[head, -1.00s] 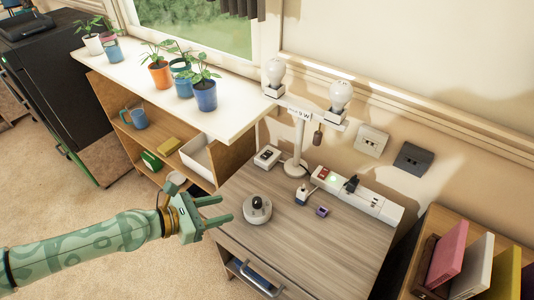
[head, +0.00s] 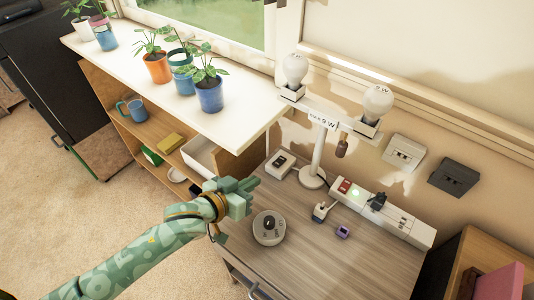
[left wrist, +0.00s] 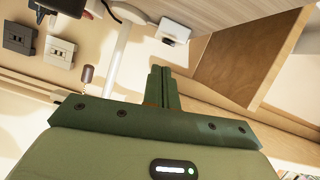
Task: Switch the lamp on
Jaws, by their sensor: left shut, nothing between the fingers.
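The lamp (head: 318,150) is a white stand with a round base, a crossbar marked 9 W and two bulbs (head: 295,68); I see no clear glow. A brown pull knob (head: 342,147) hangs under its right arm and also shows in the left wrist view (left wrist: 88,74). A white box with a dark switch (head: 281,164) sits left of the base, and also shows in the left wrist view (left wrist: 174,30). My left gripper (head: 252,184) is shut and empty, in front of and left of that box, apparently apart from it. My right gripper is out of view.
A power strip (head: 408,225) with a red switch, a green light and a black plug lies at the back right. A round dial device (head: 269,227) and a small purple item (head: 342,232) sit on the wooden desk (head: 315,265). A shelf with potted plants (head: 209,95) stands left.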

